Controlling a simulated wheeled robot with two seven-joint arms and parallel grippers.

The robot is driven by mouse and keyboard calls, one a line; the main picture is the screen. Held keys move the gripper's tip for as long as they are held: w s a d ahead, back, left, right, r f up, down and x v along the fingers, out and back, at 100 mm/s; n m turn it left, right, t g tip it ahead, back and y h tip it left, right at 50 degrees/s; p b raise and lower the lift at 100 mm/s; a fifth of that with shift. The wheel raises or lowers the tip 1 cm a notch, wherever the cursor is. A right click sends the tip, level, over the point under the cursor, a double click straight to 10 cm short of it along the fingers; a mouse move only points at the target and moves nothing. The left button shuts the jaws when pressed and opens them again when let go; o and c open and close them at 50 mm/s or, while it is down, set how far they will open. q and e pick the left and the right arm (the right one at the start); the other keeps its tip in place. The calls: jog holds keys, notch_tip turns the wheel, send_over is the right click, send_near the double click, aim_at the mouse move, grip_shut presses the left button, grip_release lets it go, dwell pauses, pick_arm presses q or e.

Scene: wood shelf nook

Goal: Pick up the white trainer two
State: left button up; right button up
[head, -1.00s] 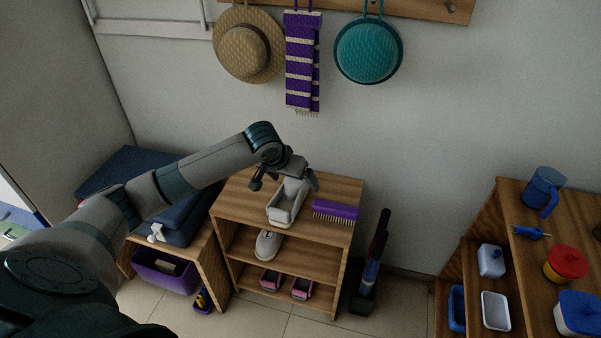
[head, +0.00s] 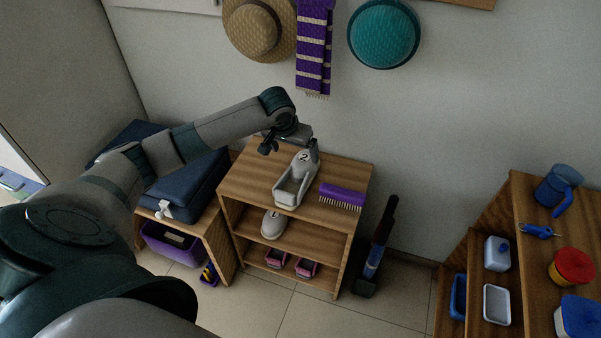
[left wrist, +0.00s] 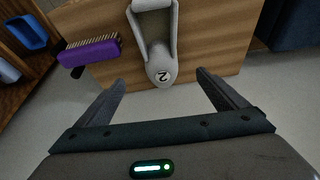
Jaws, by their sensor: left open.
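The white trainer two (head: 296,180) lies on top of the wood shelf unit, with a dark "2" on its toe. In the left wrist view the trainer (left wrist: 160,50) shows its toe pointing toward my gripper, in line with the gap between the fingers. My left gripper (head: 290,146) is open above the back of the shelf top, near the trainer's toe. In the left wrist view the fingers (left wrist: 161,93) stand wide apart, with nothing between them. Another pale trainer (head: 273,225) sits on the shelf below. My right gripper is not in view.
A purple brush (head: 342,196) lies right of the trainer. Pink-and-grey items (head: 305,267) sit on the lowest shelf. A dark blue cushion or bag (head: 188,186) is at left. A teal hat (head: 384,35), scarf (head: 314,45) and straw hat (head: 260,28) hang on the wall.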

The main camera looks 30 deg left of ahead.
aim_at(299, 167)
pick_arm(q)
jog(key=x, duration=0.8)
jog(key=shift+w+a+f+p, duration=0.1)
jog(key=shift+f+p, duration=0.2)
jog(key=shift+f, duration=0.05)
jog(key=shift+w+f, duration=0.2)
jog(key=shift+f, duration=0.3)
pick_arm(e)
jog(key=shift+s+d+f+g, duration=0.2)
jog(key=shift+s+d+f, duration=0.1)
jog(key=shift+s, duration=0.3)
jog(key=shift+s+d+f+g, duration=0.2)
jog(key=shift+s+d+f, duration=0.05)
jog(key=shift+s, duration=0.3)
pick_arm(q)
jog(key=shift+f, duration=0.1)
